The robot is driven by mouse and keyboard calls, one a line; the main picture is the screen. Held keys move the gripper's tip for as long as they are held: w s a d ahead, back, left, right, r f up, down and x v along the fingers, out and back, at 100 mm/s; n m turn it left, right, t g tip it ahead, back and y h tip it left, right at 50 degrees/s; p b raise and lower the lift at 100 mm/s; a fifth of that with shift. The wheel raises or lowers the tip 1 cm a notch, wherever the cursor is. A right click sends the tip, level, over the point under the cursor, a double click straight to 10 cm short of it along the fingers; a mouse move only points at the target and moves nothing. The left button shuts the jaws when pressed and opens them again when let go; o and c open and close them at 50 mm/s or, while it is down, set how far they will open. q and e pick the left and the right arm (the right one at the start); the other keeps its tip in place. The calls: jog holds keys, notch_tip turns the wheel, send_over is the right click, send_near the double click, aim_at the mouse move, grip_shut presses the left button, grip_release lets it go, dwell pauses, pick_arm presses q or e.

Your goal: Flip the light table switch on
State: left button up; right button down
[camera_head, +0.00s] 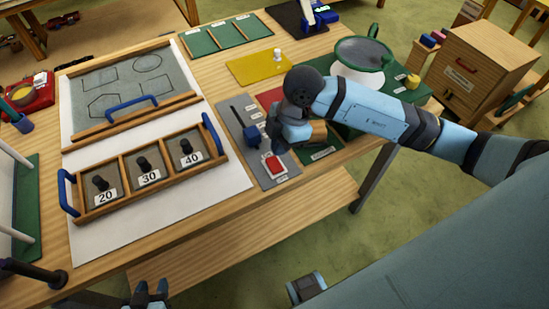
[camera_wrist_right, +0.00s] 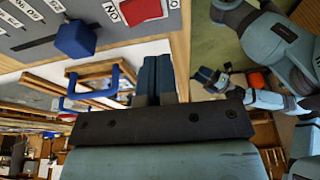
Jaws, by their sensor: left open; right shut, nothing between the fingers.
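A blue slider knob (camera_head: 252,134) stands on the same panel, and also shows in the wrist view (camera_wrist_right: 75,39). My right gripper (camera_wrist_right: 159,78) is shut and empty, apart from the switch; in the head view its arm hides part of the area beside the panel. My left gripper (camera_head: 150,293) is open and empty, low beyond the table's front edge.
A wooden tray (camera_head: 120,160) with several black-knobbed weights and blue handles stands on the white surface left of the panel. A framed grey board (camera_head: 100,78) lies behind it. A pot (camera_head: 362,58) on a green mat and a yellow mat (camera_head: 258,67) lie farther back.

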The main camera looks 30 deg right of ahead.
pick_arm(q)
jog(key=shift+w+d+f, duration=0.2)
jog(key=shift+d+f, duration=0.1)
jog(key=shift+f, duration=0.2)
pick_arm(e)
jog(key=v, duration=0.7)
jog(key=shift+d, duration=0.35)
jog(key=shift+f, duration=0.1)
pick_arm(q)
jog(key=shift+r+p, duration=0.65)
jog(key=shift+r, duration=0.2)
pick_arm(e)
jog(key=w+a+n+h, duration=0.1)
jog(key=n, duration=0.5)
jog(key=w+n+g+h, duration=0.1)
jog(key=n, duration=0.5)
jog(key=w+a+n+g+h, duration=0.1)
jog(key=w+n, duration=0.1)
jog(key=n, duration=0.4)
jog(key=shift+w+a+r, duration=0.1)
jog(key=shift+a+r, duration=0.2)
jog(key=shift+a, duration=0.05)
jog(key=shift+f, duration=0.1)
